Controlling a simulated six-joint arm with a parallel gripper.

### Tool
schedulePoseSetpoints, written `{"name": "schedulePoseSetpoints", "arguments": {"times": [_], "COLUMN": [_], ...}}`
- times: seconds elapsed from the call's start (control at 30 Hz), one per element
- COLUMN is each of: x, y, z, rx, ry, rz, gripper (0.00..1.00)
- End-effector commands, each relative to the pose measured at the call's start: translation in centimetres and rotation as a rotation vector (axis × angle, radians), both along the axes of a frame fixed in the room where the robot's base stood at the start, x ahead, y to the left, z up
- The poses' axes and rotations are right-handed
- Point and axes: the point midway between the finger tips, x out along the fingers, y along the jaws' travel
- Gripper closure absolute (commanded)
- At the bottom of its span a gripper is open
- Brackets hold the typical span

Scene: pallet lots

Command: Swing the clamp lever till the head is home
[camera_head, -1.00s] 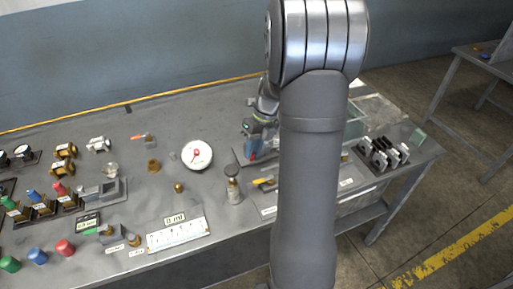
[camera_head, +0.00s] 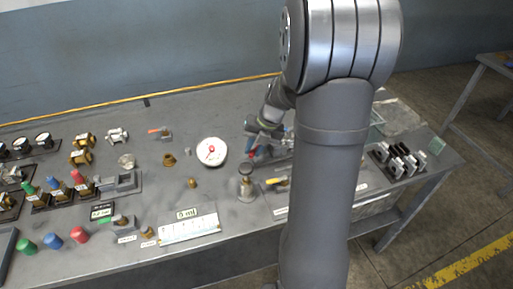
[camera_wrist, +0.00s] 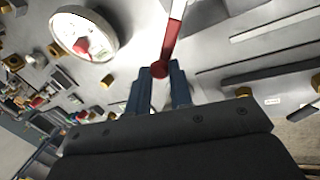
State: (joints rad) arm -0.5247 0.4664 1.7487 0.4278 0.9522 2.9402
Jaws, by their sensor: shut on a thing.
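The clamp lever (camera_wrist: 172,38) is a red bar with a round red end, pale grey higher up, in the wrist view. My gripper (camera_wrist: 161,72) is shut on its round red end, with one blue-grey finger on each side. In the head view my gripper (camera_head: 253,148) is low over the bench, right of the white dial, and a bit of red shows at its fingers. The clamp body is partly hidden by my gripper and arm, and I cannot make out the clamp's head or whether it touches anything.
A white round dial (camera_head: 211,152) with a red pointer stands close to the left of my gripper. A metal cylinder with a dark top (camera_head: 246,187) stands in front. A rack of dark and silver blocks (camera_head: 398,160) is at the right. Valves and coloured knobs crowd the left.

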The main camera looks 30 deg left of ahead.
Motion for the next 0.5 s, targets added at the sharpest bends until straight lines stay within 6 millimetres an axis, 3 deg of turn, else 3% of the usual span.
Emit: {"name": "schedulePoseSetpoints", "arguments": {"times": [0.43, 0.47, 0.5], "x": [0.04, 0.03, 0.03], "y": [-0.01, -0.01, -0.02], "z": [-0.15, -0.15, -0.15], "rx": [-0.002, -0.002, -0.003], "ry": [-0.001, -0.001, -0.001], "rz": [-0.009, -0.009, -0.009], "gripper": [1.0, 0.74, 0.67]}}
